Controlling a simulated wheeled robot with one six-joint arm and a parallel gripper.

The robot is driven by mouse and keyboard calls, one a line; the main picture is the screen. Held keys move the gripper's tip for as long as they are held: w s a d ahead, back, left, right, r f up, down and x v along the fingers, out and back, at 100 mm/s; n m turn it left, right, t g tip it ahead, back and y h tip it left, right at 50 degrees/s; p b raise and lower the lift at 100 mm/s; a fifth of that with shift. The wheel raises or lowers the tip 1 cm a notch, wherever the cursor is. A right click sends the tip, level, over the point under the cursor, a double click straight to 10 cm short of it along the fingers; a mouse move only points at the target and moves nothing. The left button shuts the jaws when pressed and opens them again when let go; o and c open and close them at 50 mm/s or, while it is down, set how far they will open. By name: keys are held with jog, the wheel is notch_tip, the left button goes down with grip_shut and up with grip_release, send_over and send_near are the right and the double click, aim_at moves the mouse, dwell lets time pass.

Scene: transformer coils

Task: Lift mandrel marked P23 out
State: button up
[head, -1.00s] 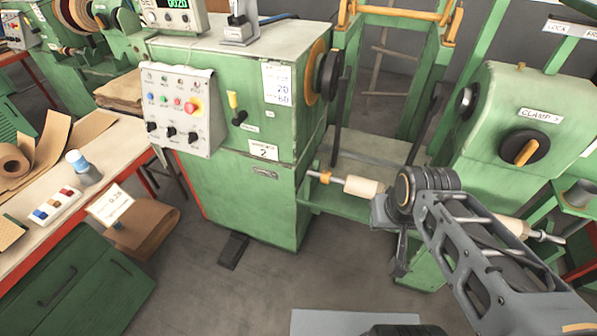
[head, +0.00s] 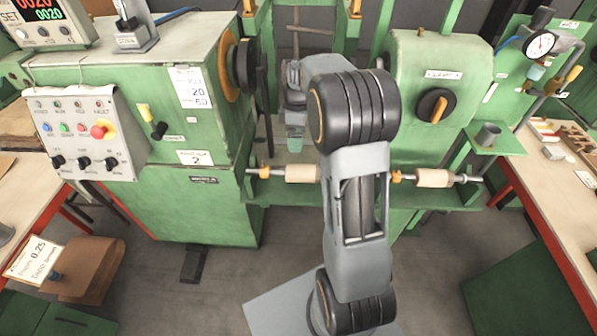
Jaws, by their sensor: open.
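Two pale wooden mandrels on metal shafts with orange collars lie along the green shelf between the two machine housings. The left mandrel (head: 302,173) is just left of my arm, and the right mandrel (head: 433,178) is to the right of it. I cannot read a P23 mark on either one. My gripper (head: 294,143) is open and points down, above and slightly behind the left mandrel in the picture, apart from it. My forearm hides the middle of the shelf and the inner end of the left mandrel's shaft.
The left green housing (head: 200,140) with its control panel (head: 85,130) and black flange (head: 245,65) stands left of the gripper. The clamp housing (head: 435,75) stands right. A bench (head: 560,200) is at the far right. The floor (head: 225,270) in front is open.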

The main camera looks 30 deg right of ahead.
aim_at(298, 166)
jog(key=shift+n, duration=0.3)
jog(key=f, duration=0.5)
jog(key=s+f, duration=0.1)
jog(key=f, duration=0.2)
jog(key=shift+s+a+f+p, duration=0.15)
jog(key=shift+s+f+p, duration=0.05)
jog(key=shift+f, duration=0.8)
jog(key=shift+s+a+f+p, duration=0.1)
jog(key=shift+s+f+p, duration=0.1)
jog(key=shift+f, duration=0.8)
jog(key=shift+s+a+f+p, duration=0.15)
jog(key=shift+s+f+p, duration=0.05)
jog(key=shift+f, duration=0.8)
jog(key=shift+c, duration=0.2)
jog(key=c, duration=1.3)
jog(key=shift+r, duration=0.1)
jog(key=shift+c, duration=0.2)
